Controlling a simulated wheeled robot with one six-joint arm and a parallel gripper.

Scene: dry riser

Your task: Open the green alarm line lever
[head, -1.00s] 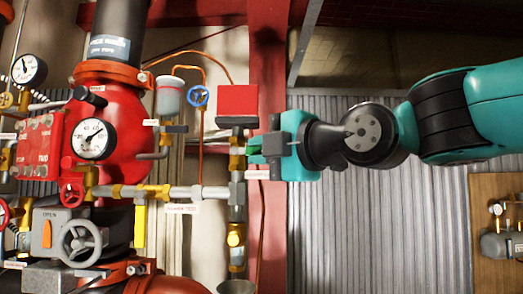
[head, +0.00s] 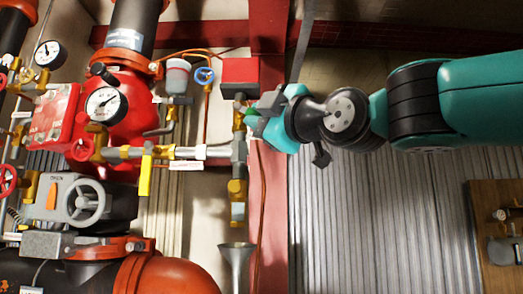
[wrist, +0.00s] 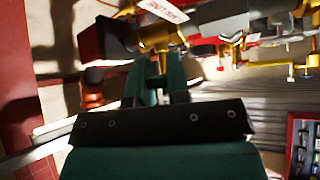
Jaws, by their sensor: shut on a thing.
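The green lever (head: 251,121) is a small green piece beside the brass valve on the vertical pipe, just below a red box (head: 240,72). Most of it is hidden by my gripper (head: 262,110), which reaches in from the right, tilted, and is shut on it. In the wrist view my gripper (wrist: 160,78) has its fingers close together at the brass valve fitting (wrist: 155,35), under the red box (wrist: 100,38). The lever itself is hard to make out there.
A yellow lever (head: 145,175), a blue handwheel (head: 204,75), a grey handwheel (head: 86,202) and a pressure gauge (head: 103,104) crowd the pipework to the left. A red post (head: 272,190) stands behind my gripper. Corrugated wall (head: 370,220) is clear to the right.

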